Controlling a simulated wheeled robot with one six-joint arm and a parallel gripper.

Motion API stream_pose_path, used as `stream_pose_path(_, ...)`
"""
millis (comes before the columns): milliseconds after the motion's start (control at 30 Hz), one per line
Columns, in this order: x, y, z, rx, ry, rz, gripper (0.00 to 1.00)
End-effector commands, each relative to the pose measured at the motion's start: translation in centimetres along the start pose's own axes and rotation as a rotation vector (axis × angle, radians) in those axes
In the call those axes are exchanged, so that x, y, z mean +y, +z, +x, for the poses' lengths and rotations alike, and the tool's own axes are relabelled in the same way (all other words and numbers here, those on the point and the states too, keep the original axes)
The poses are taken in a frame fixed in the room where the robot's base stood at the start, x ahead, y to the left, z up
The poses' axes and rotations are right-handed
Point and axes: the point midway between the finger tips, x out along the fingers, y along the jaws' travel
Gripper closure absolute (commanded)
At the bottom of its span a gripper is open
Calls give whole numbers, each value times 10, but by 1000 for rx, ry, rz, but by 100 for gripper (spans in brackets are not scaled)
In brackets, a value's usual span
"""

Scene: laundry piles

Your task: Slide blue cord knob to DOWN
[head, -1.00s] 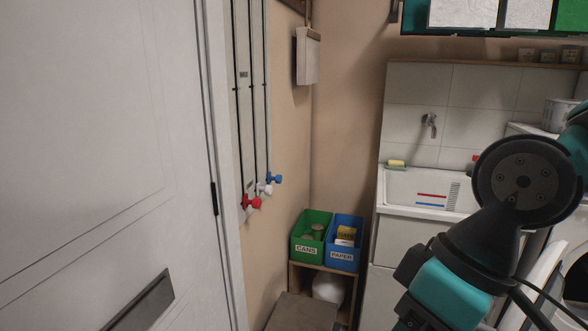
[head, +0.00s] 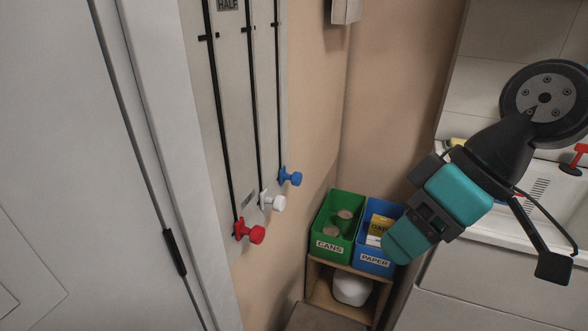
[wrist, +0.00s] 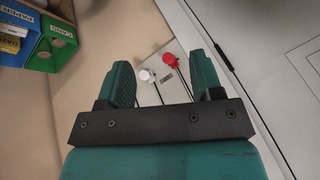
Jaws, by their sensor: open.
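The blue knob (head: 291,178) sits low on the rightmost of three dark vertical tracks on a pale wall panel (head: 236,120). A white knob (head: 272,202) and a red knob (head: 250,233) sit low on the other two tracks. A small plate (head: 247,199) near them is unreadable. My gripper (head: 400,246) is right of the knobs and apart from them. In the wrist view my gripper (wrist: 158,62) is open and empty. The white knob (wrist: 147,75) and the red knob (wrist: 171,60) show beyond its fingers. The blue knob is not visible there, perhaps behind the left finger.
A green CANS bin (head: 338,226) and a blue PAPER bin (head: 376,263) stand on a low shelf (head: 325,282) below and right of the knobs. A white door (head: 70,180) is at left. A sink counter (head: 505,235) is at right. A HALF plate (head: 228,4) is higher on the panel.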

Motion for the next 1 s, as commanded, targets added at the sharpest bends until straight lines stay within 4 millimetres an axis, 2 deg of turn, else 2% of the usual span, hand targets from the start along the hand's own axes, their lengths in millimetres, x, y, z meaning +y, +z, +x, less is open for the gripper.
stream_pose_path(33,16,-23,4,42,-34,-47,40)
stream_pose_path(100,41,-53,12,130,-74,-136,40)
stream_pose_path(200,81,-91,24,277,-107,-254,40)
stream_pose_path(333,133,-122,39,464,-102,-370,40)
stream_pose_path(400,158,-132,47,549,-84,-413,40)
stream_pose_path(500,184,-138,55,640,-53,-455,40)
stream_pose_path(600,200,-142,59,695,-27,-480,40)
stream_pose_path(700,205,-145,64,719,-15,-492,40)
stream_pose_path(867,201,-158,78,720,-16,-497,40)
stream_pose_path(1000,194,-177,100,718,-19,-498,40)
